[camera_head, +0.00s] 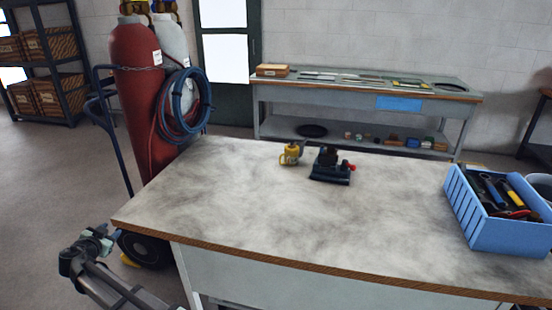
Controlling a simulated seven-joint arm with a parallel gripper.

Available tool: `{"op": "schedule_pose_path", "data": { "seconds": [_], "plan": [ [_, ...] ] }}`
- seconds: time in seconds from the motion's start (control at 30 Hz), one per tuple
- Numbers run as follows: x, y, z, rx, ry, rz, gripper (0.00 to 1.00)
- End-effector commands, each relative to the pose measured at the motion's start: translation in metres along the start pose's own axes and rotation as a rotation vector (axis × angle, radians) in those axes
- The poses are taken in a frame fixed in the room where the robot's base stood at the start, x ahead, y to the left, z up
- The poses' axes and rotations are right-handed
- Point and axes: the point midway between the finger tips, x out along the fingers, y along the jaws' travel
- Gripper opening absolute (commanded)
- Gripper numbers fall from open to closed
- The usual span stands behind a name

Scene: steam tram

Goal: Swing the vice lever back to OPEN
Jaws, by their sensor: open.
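A small dark blue-black vice (330,170) stands on the grey, mottled worktop (250,220), a little right of centre towards the far edge. A red knob (350,166) shows at its right side and seems to be the end of its lever; the lever itself is too small to make out, and I cannot read any OPEN mark. My gripper (94,240) is at the lower left, off the left front corner of the table. It is open and looks empty, far from the vice and touching nothing on the table.
A small yellow object (290,155) stands just left of the vice. A blue crate of tools (488,228) is at the table's right. A red gas cylinder (137,90) with hoses stands behind the left edge. The worktop's front and left are clear.

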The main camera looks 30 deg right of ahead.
Motion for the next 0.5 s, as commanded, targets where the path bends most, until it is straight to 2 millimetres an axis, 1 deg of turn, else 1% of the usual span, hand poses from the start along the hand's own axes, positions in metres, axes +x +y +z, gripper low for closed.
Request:
{"op": "schedule_pose_path", "data": {
  "seconds": [0.03,0.07,0.17,0.2,0.27,0.37,0.47,0.5],
  "plan": [
    [0.004,-0.009,-0.014,0.041,0.012,-0.002,0.43],
    [0.006,-0.011,-0.022,0.066,0.018,-0.001,0.43],
    [0.021,-0.011,-0.054,0.162,0.034,0.026,0.43],
    [0.028,-0.006,-0.066,0.194,0.038,0.042,0.43],
    [0.039,0.002,-0.081,0.240,0.041,0.069,0.43],
    [0.059,0.021,-0.109,0.316,0.047,0.120,0.43],
    [0.083,0.047,-0.140,0.398,0.050,0.185,0.43],
    [0.092,0.059,-0.153,0.435,0.052,0.212,0.43]
  ]
}}
